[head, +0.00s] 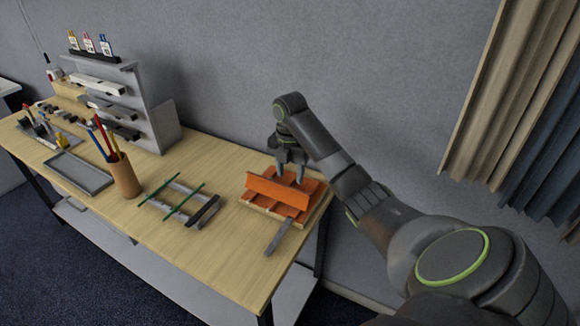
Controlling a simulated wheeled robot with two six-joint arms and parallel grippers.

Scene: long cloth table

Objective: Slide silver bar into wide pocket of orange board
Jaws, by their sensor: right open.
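The orange board (278,190) stands near the right end of the table, with a raised orange panel and lower orange parts around it on a light wooden base. A silver bar (278,238) lies at its front edge and points toward the table's front. Its upper end meets the board's front; I cannot tell whether it is inside a pocket. My right gripper (291,176) is open, pointing down just behind the raised panel, with its fingertips close to the board. The panel may hide part of the pockets. My left gripper is not in view.
A rack with green rods and grey and black bars (182,203) lies left of the board. A pencil cup (124,178), a grey tray (78,173) and a shelf unit (140,100) stand farther left. The table's front right edge is close to the bar.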

